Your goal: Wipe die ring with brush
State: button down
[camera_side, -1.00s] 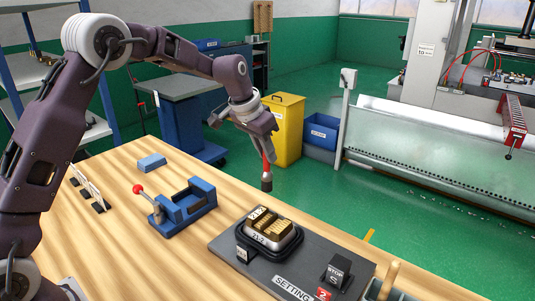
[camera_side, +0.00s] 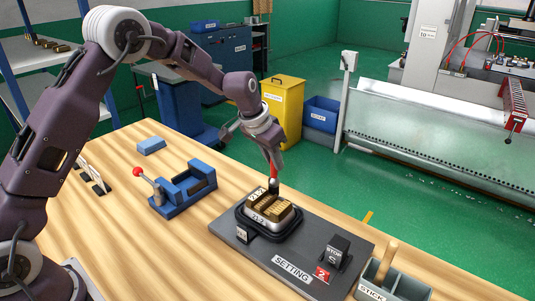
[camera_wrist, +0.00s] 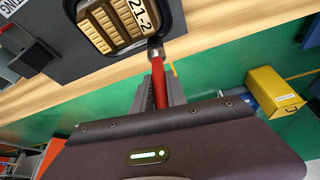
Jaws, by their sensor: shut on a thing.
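My gripper (camera_side: 272,160) is shut on a brush with a red handle (camera_side: 272,174) and a dark tip, pointing down. The black die ring (camera_side: 286,233) surrounds a silver tray (camera_side: 287,217) holding brass blocks, with a 21-2 label. In the side view, the brush tip is at the tray's far corner. In the wrist view, the red handle (camera_wrist: 158,82) runs between the fingers (camera_wrist: 160,97), and its metal-coloured end overlaps the outer corner of the die ring (camera_wrist: 180,30). I cannot tell whether the tip touches the ring.
The ring sits on a grey plate (camera_side: 230,231) marked SETTING, with a STOP block (camera_side: 337,253). A blue fixture with a red-knobbed lever (camera_side: 184,192) stands left, a blue block (camera_side: 151,146) behind it. A STICK bin (camera_side: 395,280) is at front right. Bare wood lies between.

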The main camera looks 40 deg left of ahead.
jog(key=shift+d, duration=4.85)
jog(key=shift+a, duration=6.2)
notch_tip(320, 180, up, 8)
